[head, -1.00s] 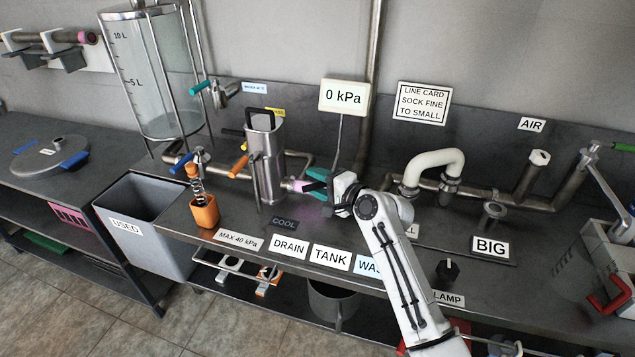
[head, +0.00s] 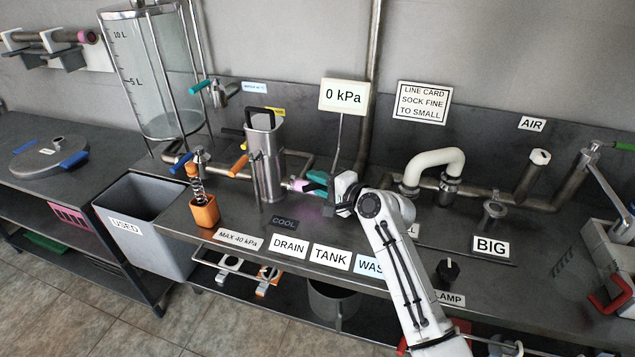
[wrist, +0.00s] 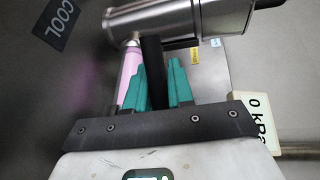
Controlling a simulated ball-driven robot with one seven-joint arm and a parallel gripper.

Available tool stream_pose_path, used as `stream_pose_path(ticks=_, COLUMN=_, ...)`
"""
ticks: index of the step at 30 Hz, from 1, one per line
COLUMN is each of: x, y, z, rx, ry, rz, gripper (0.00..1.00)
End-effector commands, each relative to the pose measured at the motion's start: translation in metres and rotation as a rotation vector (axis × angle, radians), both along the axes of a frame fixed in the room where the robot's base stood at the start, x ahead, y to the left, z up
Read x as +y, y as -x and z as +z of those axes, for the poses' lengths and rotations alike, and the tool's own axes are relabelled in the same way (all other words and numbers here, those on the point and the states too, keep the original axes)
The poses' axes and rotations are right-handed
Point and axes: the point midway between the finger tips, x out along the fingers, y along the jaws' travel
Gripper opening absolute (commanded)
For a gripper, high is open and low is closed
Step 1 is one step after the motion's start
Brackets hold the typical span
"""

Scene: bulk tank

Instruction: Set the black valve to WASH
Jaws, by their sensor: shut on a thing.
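My gripper (head: 312,184) is beside the lower right of the upright steel filter housing (head: 266,165), with its teal fingers pointing left. In the wrist view my gripper (wrist: 158,88) is shut on the black valve handle (wrist: 153,66), a dark bar between the teal fingers. The handle's body is mostly hidden by my fingers in the head view. The labels DRAIN (head: 289,246), TANK (head: 330,257) and WASH (head: 369,267) lie in a row along the bench front. My arm covers the end of WASH.
A pink pipe part (wrist: 131,72) is close beside the left finger. A gauge (head: 344,96) reads 0 kPa. An orange holder (head: 205,211) stands left of the housing. A white bent pipe (head: 434,163) rises to the right. The bench front by the labels is clear.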

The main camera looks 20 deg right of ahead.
Motion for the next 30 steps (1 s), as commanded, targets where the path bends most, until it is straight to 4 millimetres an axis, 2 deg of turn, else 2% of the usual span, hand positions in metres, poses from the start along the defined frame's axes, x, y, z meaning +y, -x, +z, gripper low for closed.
stream_pose_path(ticks=9, x=-0.002, y=0.013, z=-0.005, rx=-0.001, ry=0.000, rz=0.161, gripper=0.00)
stream_pose_path(ticks=21, x=-0.007, y=0.038, z=-0.003, rx=0.000, ry=0.000, rz=0.468, gripper=0.00)
stream_pose_path(ticks=30, x=-0.011, y=0.049, z=-0.002, rx=0.002, ry=0.000, rz=0.612, gripper=0.00)
